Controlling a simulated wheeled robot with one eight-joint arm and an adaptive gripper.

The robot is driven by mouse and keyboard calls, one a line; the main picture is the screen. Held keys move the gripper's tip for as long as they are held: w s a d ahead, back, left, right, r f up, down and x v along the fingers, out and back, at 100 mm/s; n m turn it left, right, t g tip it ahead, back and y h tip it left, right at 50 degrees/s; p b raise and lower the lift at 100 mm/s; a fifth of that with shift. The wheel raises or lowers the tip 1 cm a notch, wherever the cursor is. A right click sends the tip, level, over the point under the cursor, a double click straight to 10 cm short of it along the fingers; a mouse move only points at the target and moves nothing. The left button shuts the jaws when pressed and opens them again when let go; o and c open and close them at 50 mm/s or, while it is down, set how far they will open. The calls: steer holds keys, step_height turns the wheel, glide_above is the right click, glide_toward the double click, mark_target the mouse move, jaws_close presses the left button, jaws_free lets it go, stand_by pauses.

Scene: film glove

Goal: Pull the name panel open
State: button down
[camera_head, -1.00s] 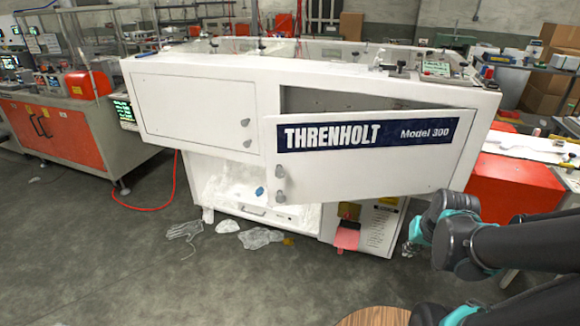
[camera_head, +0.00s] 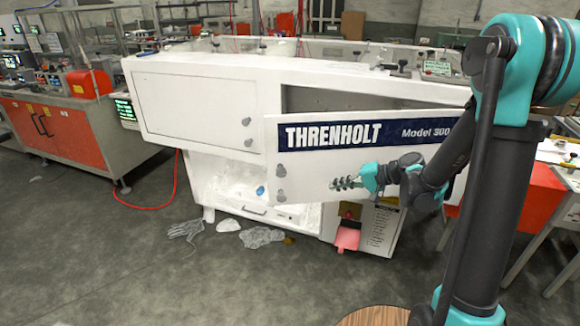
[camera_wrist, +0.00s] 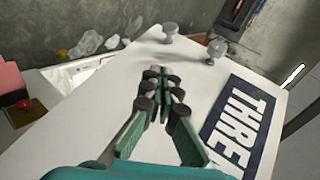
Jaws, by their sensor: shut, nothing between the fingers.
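The white name panel (camera_head: 315,168) with the dark blue THRENHOLT Model 300 strip hangs partly open on the machine front, with a dark gap above its top edge. It has two round grey knobs near its left edge, an upper knob (camera_head: 281,171) and a lower knob (camera_head: 280,196). My gripper (camera_head: 334,184) is in front of the panel, right of the knobs, shut and empty. In the wrist view the shut fingers (camera_wrist: 160,72) point toward the panel edge, with the knobs (camera_wrist: 217,50) beyond the tips. I cannot tell whether the fingers touch the panel.
A closed white door (camera_head: 195,105) is left of the panel. A lower bay holds crumpled clear film, and more film and a glove (camera_head: 185,230) lie on the floor. A red chute (camera_head: 347,236) sits below the panel.

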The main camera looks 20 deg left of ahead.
mark_target(293, 166)
steer(key=w+a+y, duration=0.1)
steer(key=a, duration=0.1)
steer(key=w+a+g+y, duration=0.1)
steer(key=w+a+y, duration=0.3)
steer(key=a, duration=0.1)
steer(key=shift+w+a+r+g, duration=0.1)
steer(key=shift+w+r+g, duration=0.15)
steer(key=shift+r+g, duration=0.1)
steer(key=shift+w+a+y, duration=0.25)
steer(key=shift+a+y, duration=0.1)
steer(key=shift+y, duration=0.15)
steer(key=a, duration=1)
